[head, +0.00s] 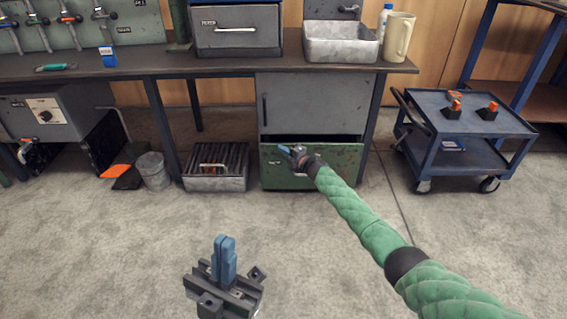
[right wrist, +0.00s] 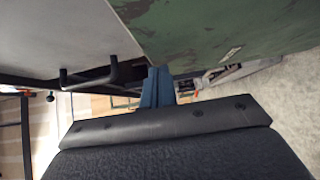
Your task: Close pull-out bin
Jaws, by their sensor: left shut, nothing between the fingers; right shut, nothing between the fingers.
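The pull-out bin (head: 342,163) has a worn green front and sits low under the workbench, below a grey cabinet door. A dark gap shows along its top edge, so it looks partly out; how far is hard to tell. My right gripper (head: 284,150) is shut and empty at the upper left of the bin front; I cannot tell whether it touches. In the right wrist view its blue fingertips (right wrist: 158,86) are together beside the green front (right wrist: 210,30). My left gripper (head: 225,258) is shut and empty, low in the head view, above the floor and away from the bin.
The grey cabinet door (head: 305,103) with a dark handle is above the bin. A metal crate (head: 216,184) and a bucket (head: 153,171) stand left of it. A blue cart (head: 462,125) stands to the right. The floor in front is clear.

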